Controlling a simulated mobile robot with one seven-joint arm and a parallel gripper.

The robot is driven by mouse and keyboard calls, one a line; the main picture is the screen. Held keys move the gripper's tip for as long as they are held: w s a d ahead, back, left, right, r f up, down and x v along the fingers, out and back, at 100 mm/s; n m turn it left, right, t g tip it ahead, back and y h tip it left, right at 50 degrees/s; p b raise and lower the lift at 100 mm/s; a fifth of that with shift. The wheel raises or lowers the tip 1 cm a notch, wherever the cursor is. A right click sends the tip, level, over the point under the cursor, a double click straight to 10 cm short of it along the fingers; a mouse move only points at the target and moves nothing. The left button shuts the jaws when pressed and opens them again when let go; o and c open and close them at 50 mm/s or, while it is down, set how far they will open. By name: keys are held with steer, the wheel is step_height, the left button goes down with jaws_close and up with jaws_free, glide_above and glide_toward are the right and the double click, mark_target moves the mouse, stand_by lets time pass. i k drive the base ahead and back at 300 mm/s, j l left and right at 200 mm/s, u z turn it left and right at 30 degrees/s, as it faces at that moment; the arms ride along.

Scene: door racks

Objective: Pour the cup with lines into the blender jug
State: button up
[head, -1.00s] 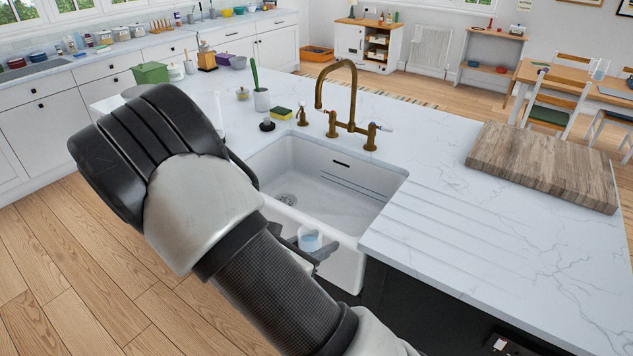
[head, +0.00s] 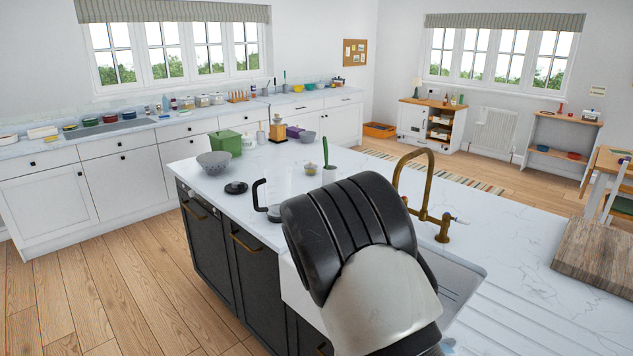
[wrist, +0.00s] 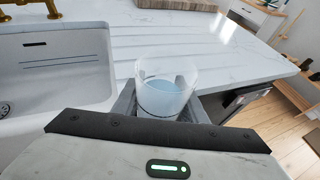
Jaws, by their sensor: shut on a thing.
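The cup with lines (wrist: 165,85) is clear, with faint lines and pale bluish liquid inside. It stands about upright in the wrist view. My gripper (wrist: 160,106) is shut on it, a finger on each side. In the head view my arm hides most of the gripper, and only a bluish bit of the cup shows at the bottom edge. The blender jug (head: 273,207), clear with a black handle, appears to stand on the island worktop left of the sink. My arm partly covers it. The cup is apart from the jug, on the near side of the sink.
A black round lid (head: 236,187) and a grey bowl (head: 214,164) are near the jug. A green box (head: 226,143) stands behind. The brass tap (head: 428,190) rises behind the sink (wrist: 60,70). A wooden board (head: 598,257) lies at right. Floor left of the island is clear.

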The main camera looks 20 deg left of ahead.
mark_target(276, 181)
steer(key=j+z, duration=0.45)
steer(key=z, duration=0.2)
steer(key=j+z, duration=0.3)
steer(key=j, duration=0.3)
steer(key=k+j+z, duration=0.1)
steer(key=j+z, duration=0.2)
steer(key=j, duration=0.3)
steer(key=k+j, duration=0.1)
steer(key=j, duration=0.35)
steer(key=k+j+z, duration=0.1)
steer(key=j, duration=0.35)
steer(key=k+j, duration=0.1)
steer(key=j, duration=0.4)
steer(key=k+j, duration=0.15)
steer(key=j, duration=0.3)
steer(key=k+j+z, duration=0.1)
steer(key=j, duration=0.35)
